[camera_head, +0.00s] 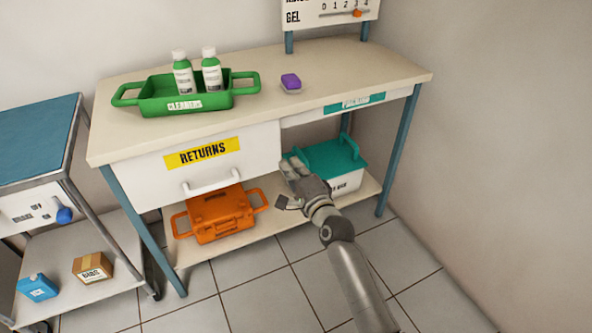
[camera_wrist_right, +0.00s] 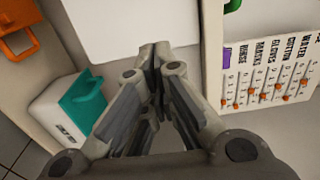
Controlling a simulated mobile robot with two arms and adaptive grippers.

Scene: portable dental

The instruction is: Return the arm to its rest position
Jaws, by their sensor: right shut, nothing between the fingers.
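My right arm (camera_head: 350,275) comes in from the lower right of the head view and reaches toward the workbench (camera_head: 335,78). My right gripper (camera_head: 290,183) is in front of the lower shelf, near the white box with the teal lid. In the right wrist view the gripper's fingers (camera_wrist_right: 157,60) are together, with nothing held between them. They point toward a plain white surface. My left gripper is not in view.
A white drawer labelled RETURNS (camera_head: 235,150) is above an orange case (camera_head: 217,213) on the lower shelf. The teal-lidded box (camera_head: 335,155) is close to my gripper. A green tray (camera_head: 155,92) with two bottles stands on top. The tiled floor (camera_head: 255,290) is clear.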

